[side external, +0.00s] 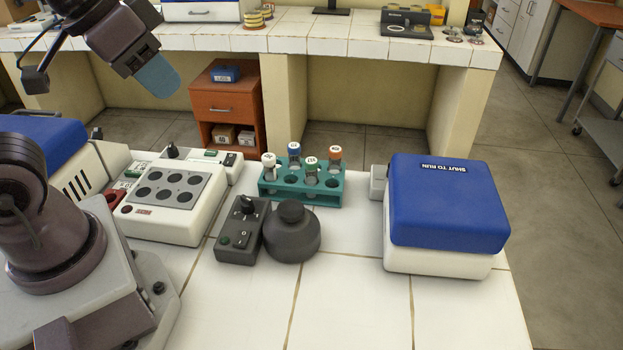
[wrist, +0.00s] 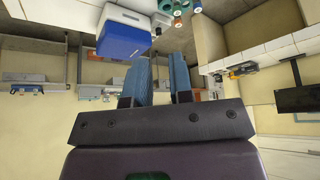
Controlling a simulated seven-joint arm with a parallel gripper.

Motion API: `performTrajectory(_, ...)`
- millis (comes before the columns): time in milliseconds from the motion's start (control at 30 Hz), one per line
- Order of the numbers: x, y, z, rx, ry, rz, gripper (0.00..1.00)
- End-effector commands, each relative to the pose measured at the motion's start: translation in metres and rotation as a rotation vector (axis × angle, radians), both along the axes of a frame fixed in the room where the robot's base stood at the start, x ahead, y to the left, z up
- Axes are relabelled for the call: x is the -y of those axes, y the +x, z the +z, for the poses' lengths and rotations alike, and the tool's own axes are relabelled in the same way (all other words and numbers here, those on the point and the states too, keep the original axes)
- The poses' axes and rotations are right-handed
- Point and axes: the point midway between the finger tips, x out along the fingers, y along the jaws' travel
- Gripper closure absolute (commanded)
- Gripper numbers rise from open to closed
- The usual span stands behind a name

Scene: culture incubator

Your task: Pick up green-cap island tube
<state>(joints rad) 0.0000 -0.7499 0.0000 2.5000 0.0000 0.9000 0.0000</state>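A teal tube rack (side external: 300,197) stands on the white tiled bench in the middle of the side external view. It holds several capped tubes upright. The green-cap tube (side external: 312,173) is in the front row, with a white label on its cap. White-, blue- and orange-capped tubes stand around it. My gripper (side external: 159,76) is raised at the upper left, well away from the rack. In the wrist view its two blue fingers (wrist: 160,78) are apart with nothing between them.
A blue-lidded machine (side external: 448,200) stands right of the rack; it also shows in the wrist view (wrist: 124,36). A dark round device (side external: 291,235) and a grey control box (side external: 241,232) stand in front of the rack. A white block with round wells (side external: 165,225) is at left.

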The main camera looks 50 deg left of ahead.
Motion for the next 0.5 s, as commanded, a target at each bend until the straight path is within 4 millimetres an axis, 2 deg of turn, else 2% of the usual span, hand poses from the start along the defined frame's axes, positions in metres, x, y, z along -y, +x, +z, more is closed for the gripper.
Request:
performTrajectory(33, 0.0, 0.0, 0.0, 0.0, 0.0, 0.0, 0.68)
performTrajectory(167, 0.0, 0.0, 0.0, 0.0, 0.0, 0.0, 0.39)
performTrajectory(500, -0.0012, 0.0015, -0.0052, -0.026, 0.0, 0.006, 0.39)
